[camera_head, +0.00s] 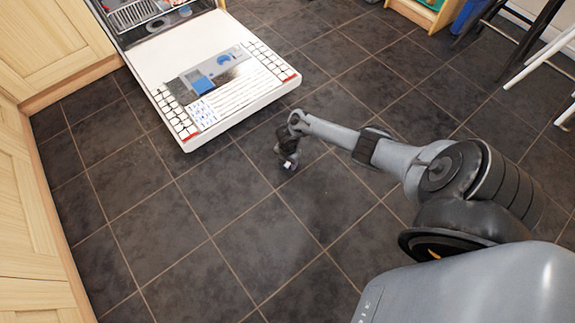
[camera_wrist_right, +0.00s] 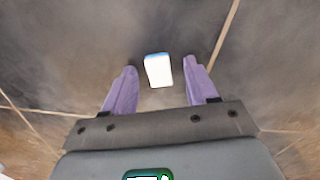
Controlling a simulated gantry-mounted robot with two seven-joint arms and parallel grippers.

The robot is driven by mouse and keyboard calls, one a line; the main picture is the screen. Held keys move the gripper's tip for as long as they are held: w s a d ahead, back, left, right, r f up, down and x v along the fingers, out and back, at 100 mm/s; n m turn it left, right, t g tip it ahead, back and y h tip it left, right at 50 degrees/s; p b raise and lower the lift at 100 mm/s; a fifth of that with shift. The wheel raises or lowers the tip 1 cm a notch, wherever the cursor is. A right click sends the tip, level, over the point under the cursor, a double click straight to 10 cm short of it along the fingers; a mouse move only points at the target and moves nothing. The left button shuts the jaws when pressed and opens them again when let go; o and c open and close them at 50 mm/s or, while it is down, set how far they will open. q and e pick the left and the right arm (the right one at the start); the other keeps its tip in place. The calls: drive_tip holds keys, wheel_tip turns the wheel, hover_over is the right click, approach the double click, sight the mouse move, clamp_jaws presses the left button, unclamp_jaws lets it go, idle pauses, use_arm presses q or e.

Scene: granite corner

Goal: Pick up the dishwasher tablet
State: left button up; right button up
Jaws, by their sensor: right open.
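The dishwasher tablet (camera_wrist_right: 158,72) is a small white block with a blue edge. In the right wrist view it lies on the dark floor between the tips of my right gripper's two purple fingers, with a gap on each side. In the head view the tablet (camera_head: 287,166) is a small white spot at the end of my right gripper (camera_head: 289,159), partly hidden by it. My right gripper is open and points down at the floor. My left gripper is in neither view.
An open dishwasher door (camera_head: 225,118) lies low at the upper left, with a dish rack (camera_head: 128,14) behind it. Wooden cabinets (camera_head: 40,45) line the left. Stool legs (camera_head: 545,52) stand at the upper right. The tiled floor (camera_head: 190,235) around the gripper is clear.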

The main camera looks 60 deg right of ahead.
drive_tip(key=shift+d, duration=0.1)
clamp_jaws()
drive_tip(key=shift+r, duration=0.2)
